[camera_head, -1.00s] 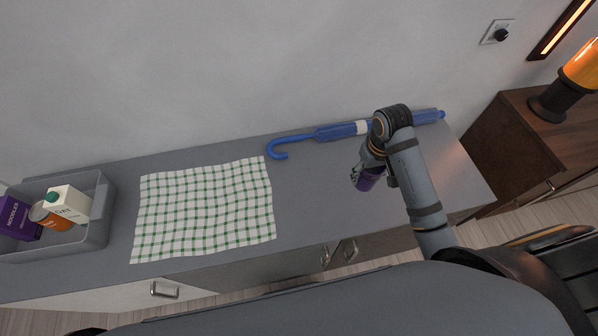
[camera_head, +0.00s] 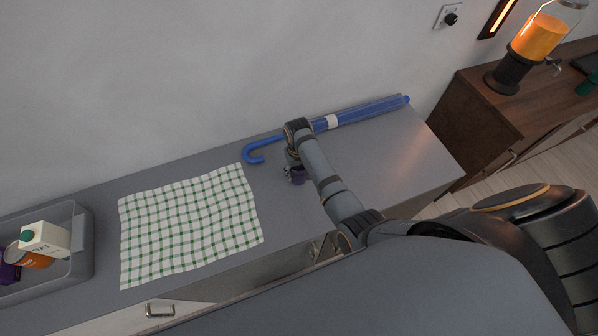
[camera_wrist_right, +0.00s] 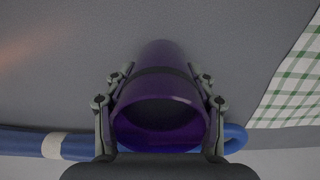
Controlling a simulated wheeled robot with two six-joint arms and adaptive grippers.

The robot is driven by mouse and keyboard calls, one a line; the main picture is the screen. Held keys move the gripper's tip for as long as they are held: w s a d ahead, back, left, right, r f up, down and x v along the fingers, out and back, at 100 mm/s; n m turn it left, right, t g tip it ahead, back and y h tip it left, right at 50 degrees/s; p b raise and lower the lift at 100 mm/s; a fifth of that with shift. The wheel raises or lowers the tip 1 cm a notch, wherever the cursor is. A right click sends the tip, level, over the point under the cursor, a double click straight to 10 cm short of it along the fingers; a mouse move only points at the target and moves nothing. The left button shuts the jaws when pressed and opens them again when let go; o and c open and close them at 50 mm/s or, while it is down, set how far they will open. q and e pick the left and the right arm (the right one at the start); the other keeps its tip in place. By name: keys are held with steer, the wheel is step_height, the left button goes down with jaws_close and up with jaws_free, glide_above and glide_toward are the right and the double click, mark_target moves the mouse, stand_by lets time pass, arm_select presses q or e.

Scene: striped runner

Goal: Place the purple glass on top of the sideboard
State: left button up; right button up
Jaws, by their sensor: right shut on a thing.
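The purple glass (camera_head: 298,177) is in my right gripper (camera_head: 292,170), over the grey cabinet top to the right of the checked cloth. In the right wrist view the glass (camera_wrist_right: 158,112) sits between the two fingers, which are shut on its sides, with its round rim facing the camera. I cannot tell whether its far end touches the grey surface. A brown wooden sideboard (camera_head: 470,125) stands at the right, apart from the grey cabinet (camera_head: 385,165). My left gripper is out of view.
A blue umbrella (camera_head: 360,113) lies along the back edge behind my right gripper. A green-checked cloth (camera_head: 190,225) and a grey bin (camera_head: 82,250) with a carton (camera_head: 45,240) are to the left. An orange drink dispenser (camera_head: 538,38) stands on the sideboard.

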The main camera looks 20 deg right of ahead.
steer(key=shift+f, duration=0.4)
steer(key=o, duration=1.3)
steer(key=shift+d, duration=0.1)
steer(key=shift+r, duration=0.1)
step_height(320, 180, up, 12)
steer(key=shift+w+f+b, duration=0.1)
steer(key=shift+f+b, duration=0.1)
steer(key=shift+b, duration=0.25)
steer(key=shift+r, duration=0.1)
steer(key=shift+c, duration=0.3)
